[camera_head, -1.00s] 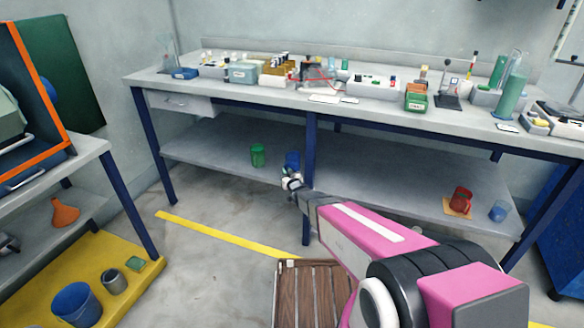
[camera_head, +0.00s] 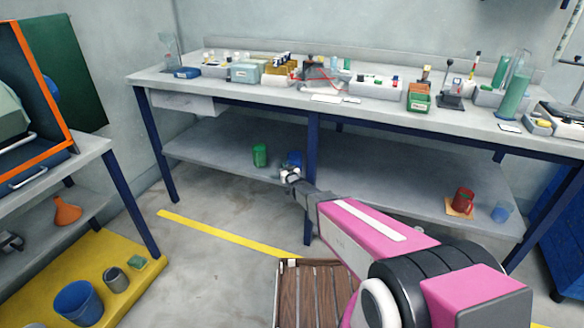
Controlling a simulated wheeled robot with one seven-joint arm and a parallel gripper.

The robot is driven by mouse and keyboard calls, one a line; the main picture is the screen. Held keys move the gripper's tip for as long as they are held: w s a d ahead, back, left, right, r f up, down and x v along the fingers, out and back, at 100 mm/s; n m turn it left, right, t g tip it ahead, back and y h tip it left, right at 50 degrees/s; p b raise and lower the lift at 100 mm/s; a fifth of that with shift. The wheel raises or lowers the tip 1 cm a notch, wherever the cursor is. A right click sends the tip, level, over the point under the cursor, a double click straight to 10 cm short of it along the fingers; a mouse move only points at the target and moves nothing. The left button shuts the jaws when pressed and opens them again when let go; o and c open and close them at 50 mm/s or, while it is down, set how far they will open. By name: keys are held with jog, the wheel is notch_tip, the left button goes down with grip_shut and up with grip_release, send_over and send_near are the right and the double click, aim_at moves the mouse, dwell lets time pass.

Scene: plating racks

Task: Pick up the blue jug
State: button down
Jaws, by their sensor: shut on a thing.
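The blue jug (camera_head: 295,158) is at the lower shelf of the bench, just left of the middle leg. Its lower part is hidden behind my gripper (camera_head: 289,173). My gripper is at the near side of the jug, at the shelf's front edge, and is shut on it. The fingers are small in this view and partly hidden by the wrist. I cannot tell whether the jug's base touches the shelf.
A green jug (camera_head: 260,155) stands left on the same lower shelf (camera_head: 215,150). The blue bench leg (camera_head: 311,170) is close on the right. A red jug (camera_head: 463,201) and a pale blue cup (camera_head: 501,212) stand further right. A wooden slatted platform (camera_head: 300,290) lies in front.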

jog(key=shift+r, duration=0.15)
jog(key=shift+r, duration=0.65)
notch_tip(320, 180, up, 3)
jog(key=shift+s+f, duration=0.1)
jog(key=shift+f, duration=0.1)
jog(key=s+a+r, duration=0.4)
jog(key=s+r, duration=0.2)
jog(key=s, duration=0.4)
jog(key=shift+s+a+r, duration=0.25)
jog(key=shift+a+r, duration=0.15)
